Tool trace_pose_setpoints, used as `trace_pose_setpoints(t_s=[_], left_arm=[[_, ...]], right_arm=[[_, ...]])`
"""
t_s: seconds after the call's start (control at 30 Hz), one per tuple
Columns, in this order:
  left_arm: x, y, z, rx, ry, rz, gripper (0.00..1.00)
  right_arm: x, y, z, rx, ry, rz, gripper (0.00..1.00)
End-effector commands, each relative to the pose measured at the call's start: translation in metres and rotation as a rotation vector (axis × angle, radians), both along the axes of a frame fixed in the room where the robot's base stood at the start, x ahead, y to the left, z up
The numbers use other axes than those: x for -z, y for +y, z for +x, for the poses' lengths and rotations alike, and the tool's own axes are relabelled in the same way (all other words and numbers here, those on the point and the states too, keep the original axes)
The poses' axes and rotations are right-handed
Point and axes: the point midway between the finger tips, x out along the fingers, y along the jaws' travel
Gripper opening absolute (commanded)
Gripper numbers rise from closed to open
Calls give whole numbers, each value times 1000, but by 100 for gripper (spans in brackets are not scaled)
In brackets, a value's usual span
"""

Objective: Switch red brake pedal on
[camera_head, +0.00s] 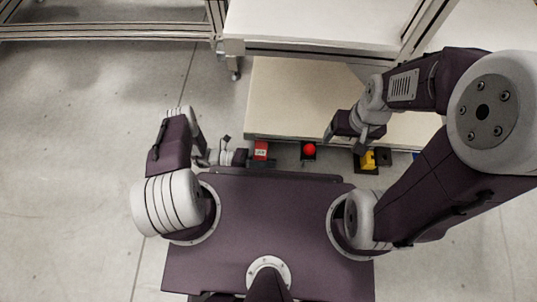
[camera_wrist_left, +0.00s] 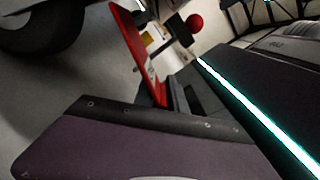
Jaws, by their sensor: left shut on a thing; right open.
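The red brake pedal (camera_head: 261,150) is a red plate with a small pale label at the front edge of the low cream platform. It shows in the left wrist view as a tilted red plate (camera_wrist_left: 138,52). My left gripper (camera_head: 245,158) is at the pedal's lower left and shut on it. In the left wrist view the pedal's near end meets dark gripper parts, and the exact contact is hidden. My right gripper (camera_head: 346,141) is open and empty, above the platform's front edge, right of the red ball knob.
The red ball knob (camera_head: 309,150) stands on a dark base right of the pedal; it also shows in the left wrist view (camera_wrist_left: 194,21). A yellow control (camera_head: 368,160) sits below my right gripper. A white table (camera_head: 315,22) stands behind. Floor at left is clear.

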Motion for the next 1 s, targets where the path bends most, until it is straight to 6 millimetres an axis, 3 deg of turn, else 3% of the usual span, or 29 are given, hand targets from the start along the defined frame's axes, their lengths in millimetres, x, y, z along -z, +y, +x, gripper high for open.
trace_pose_setpoints(t_s=[0.4,0.97,1.0], left_arm=[[15,0,8,-2,-214,-1,0],[17,1,10,-5,-254,-2,0],[17,1,10,-5,-254,-2,19]], right_arm=[[5,0,0,0,0,0,79],[5,0,0,0,0,0,79],[5,0,0,0,0,0,79]])
